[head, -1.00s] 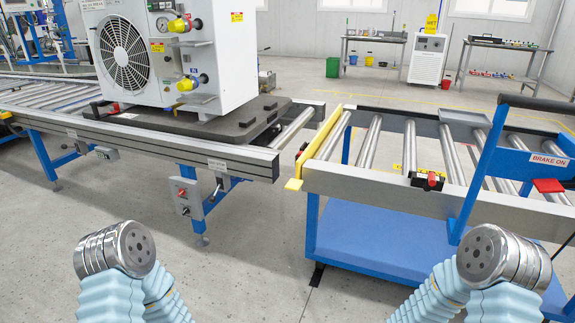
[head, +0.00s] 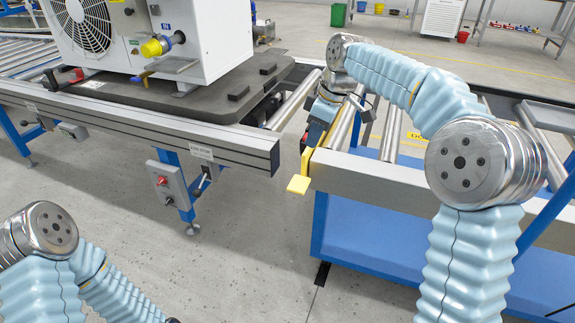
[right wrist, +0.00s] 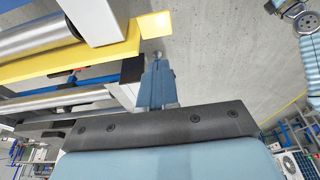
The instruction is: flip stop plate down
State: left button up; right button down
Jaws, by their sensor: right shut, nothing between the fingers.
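The yellow stop plate (head: 306,163) runs across the near-left end of the roller cart, with a yellow tab (head: 298,185) sticking out at its front. In the head view my right arm partly covers the plate, and I cannot tell its exact tilt. My right gripper (head: 311,140) is shut and empty, pointing down beside the plate. In the right wrist view the closed fingertips (right wrist: 157,62) are close to the yellow plate (right wrist: 75,55) and its tab (right wrist: 155,25). I cannot tell whether they touch.
The blue cart (head: 375,225) stands across a narrow gap from the roller conveyor (head: 225,140). A white pump unit (head: 190,45) sits on a dark pallet (head: 200,98) on the conveyor. A control box (head: 168,184) hangs below. Floor in front is clear.

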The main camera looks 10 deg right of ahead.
dwell(0.3)
jog(key=b, duration=0.2)
send_near(303, 187)
jog(key=a+f, duration=0.1)
jog(key=w+f, duration=0.1)
jog(key=f, duration=0.1)
jog(key=w+a+f, duration=0.1)
jog(key=shift+w+a+f, duration=0.1)
jog(key=shift+a+f, duration=0.2)
jog(key=shift+f, duration=0.85)
notch_tip(303, 187, down, 5)
jog(key=b, duration=0.2)
jog(key=shift+f+b, duration=0.2)
jog(key=shift+b, duration=0.15)
